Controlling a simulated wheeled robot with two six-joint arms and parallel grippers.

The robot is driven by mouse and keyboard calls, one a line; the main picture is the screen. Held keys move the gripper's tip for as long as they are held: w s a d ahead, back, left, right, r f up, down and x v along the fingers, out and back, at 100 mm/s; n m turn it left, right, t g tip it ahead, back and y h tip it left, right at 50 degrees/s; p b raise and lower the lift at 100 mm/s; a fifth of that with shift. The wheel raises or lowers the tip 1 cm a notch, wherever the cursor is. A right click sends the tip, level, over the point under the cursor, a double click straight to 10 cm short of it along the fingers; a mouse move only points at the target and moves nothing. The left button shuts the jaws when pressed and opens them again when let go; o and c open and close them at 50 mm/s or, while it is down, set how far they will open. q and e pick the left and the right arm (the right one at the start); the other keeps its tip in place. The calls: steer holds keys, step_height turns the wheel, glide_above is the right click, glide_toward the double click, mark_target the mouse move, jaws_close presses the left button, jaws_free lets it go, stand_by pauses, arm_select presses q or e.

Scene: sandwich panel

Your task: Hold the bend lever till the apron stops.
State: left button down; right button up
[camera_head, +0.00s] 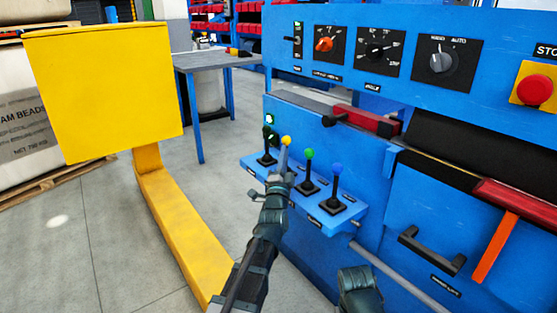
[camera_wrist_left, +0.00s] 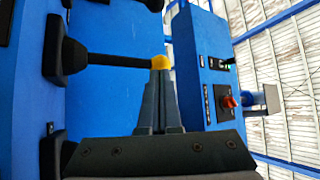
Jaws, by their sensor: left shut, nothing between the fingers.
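A row of levers stands on a blue ledge (camera_head: 318,216) at the front of the blue machine. One has a yellow knob (camera_head: 286,140), one a green knob (camera_head: 309,154) and one a blue knob (camera_head: 337,168). Their labels are too small to read. My left gripper (camera_head: 280,180) is at the yellow-knobbed lever. In the left wrist view its closed fingertips (camera_wrist_left: 160,72) are right at the yellow knob (camera_wrist_left: 160,62), seemingly touching it, not gripped around it. The black shaft (camera_wrist_left: 115,59) runs left from the knob. I cannot tell which part is the apron. My right gripper's fingers are not visible.
Another dark lever (camera_head: 267,146) stands left of the yellow one, near green lights. Above are dials (camera_head: 440,60) and a red stop button (camera_head: 535,90). A yellow post and panel (camera_head: 105,90) stand at left. A grey table (camera_head: 212,61) is behind. Floor between is clear.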

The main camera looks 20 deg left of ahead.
arm_select(q)
steer(key=shift+w+r, duration=0.2)
steer(key=shift+w, duration=0.3)
steer(key=m+p, duration=0.1)
steer(key=w+d+m+g+h+p, duration=0.1)
steer(key=p, duration=0.1)
steer(key=shift+w+d+r, duration=0.1)
steer(key=shift+w+r, duration=0.1)
steer(key=shift+w, duration=0.1)
stand_by(3.2)
